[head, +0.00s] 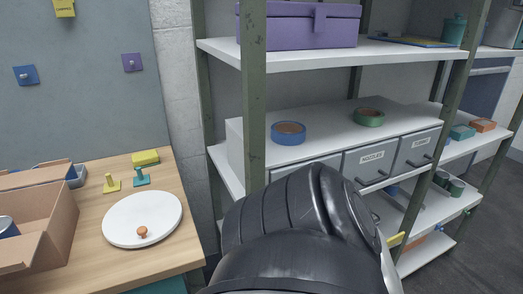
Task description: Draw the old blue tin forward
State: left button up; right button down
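A small blue object (392,190), possibly a blue tin, shows on the lower shelf beneath the drawers, at the edge of my black arm. It is small and partly hidden, so I cannot tell its shape or age. Another blue round thing (8,227) is inside the cardboard box at the far left, cut by the frame edge. A blue ring-like roll (288,139) with a brown middle lies on top of the drawer unit. My arm fills the lower middle and hides part of the shelves. Neither gripper shows.
Green shelf posts (253,90) stand between me and the shelves. Green tins (456,187) stand on the lower shelf at right. A wooden table (90,262) at left holds a white disc (142,218) and a cardboard box (45,233).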

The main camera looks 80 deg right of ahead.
aim_at(391, 191)
jog(key=u, duration=0.7)
jog(key=i, duration=0.75)
jog(key=z, duration=4.6)
jog(key=i, duration=0.5)
jog(key=u, duration=0.05)
